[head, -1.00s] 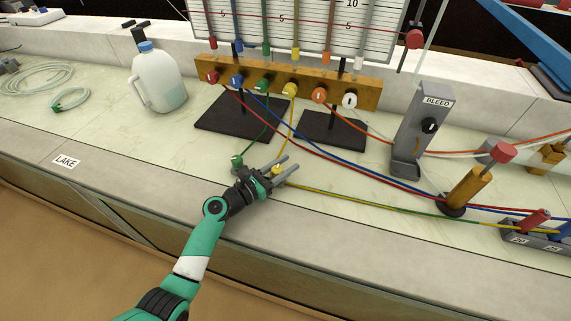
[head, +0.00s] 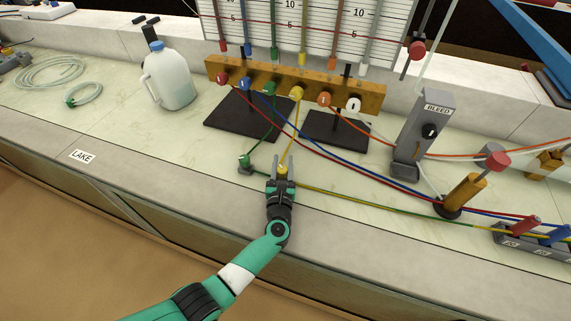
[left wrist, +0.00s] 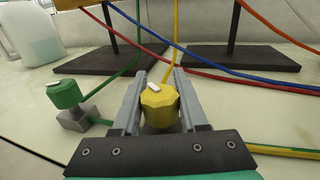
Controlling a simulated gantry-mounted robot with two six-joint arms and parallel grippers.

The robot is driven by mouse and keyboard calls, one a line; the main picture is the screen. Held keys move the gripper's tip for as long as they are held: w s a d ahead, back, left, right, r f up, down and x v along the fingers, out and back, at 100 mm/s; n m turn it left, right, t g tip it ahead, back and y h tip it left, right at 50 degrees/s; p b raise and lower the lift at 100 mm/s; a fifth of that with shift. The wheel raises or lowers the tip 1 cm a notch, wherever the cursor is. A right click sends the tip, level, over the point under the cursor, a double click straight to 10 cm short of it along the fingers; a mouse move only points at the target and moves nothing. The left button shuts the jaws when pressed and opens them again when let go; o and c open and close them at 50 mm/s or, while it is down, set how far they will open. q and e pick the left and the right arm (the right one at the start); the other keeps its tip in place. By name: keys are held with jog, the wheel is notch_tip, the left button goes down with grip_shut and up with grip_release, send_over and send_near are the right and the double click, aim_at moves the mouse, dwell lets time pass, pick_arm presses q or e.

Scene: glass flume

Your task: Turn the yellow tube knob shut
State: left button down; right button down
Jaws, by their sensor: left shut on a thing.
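The yellow tube knob (head: 283,170) sits low on the bench in the head view, with the yellow tube (head: 288,140) running from it up to the manifold. It also shows in the left wrist view (left wrist: 160,108) as a faceted yellow knob with a white mark on top, lying slanted across the picture. My left gripper (head: 284,159) is shut on the knob, one finger along each side of it; the fingers also show in the left wrist view (left wrist: 160,74). The valve body below the knob is mostly hidden. My right gripper is not in view.
A green knob (head: 245,161) on a grey valve stands close to the left of the yellow one. Behind are the wooden manifold (head: 212,70) and black bases (head: 235,125). Red and blue tubes cross to the right, near the BLEED post (head: 411,135). The bench front is clear.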

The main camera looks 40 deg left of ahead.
pick_arm(q)
jog(key=n+g+y+b, duration=0.1)
jog(key=g+b, duration=0.1)
jog(key=b, duration=0.1)
jog(key=n+g+y+b, duration=0.2)
jog(key=b, duration=0.1)
jog(key=s+f+n+g+y+b, duration=0.1)
jog(key=n+g+b, duration=0.1)
jog(key=b, duration=0.1)
jog(key=shift+a+y, duration=0.4)
jog(key=shift+s+a+r+n+g+y+b, duration=0.1)
jog(key=shift+r+n+g+y+b, duration=0.15)
jog(key=shift+n+g+b, duration=0.25)
jog(key=shift+s+r+n+g+y+b, duration=0.1)
jog(key=shift+n+g+y+b, duration=0.2)
jog(key=shift+g+b, duration=0.35)
jog(key=shift+c, duration=2.2)
grip_release()
jog(key=shift+r, duration=0.1)
jog(key=shift+s+d+r, duration=0.1)
jog(key=shift+d, duration=0.35)
jog(key=p+v, duration=0.2)
jog(key=v, duration=0.8)
jog(key=shift+s+d, duration=0.1)
jog(key=shift+d, duration=0.25)
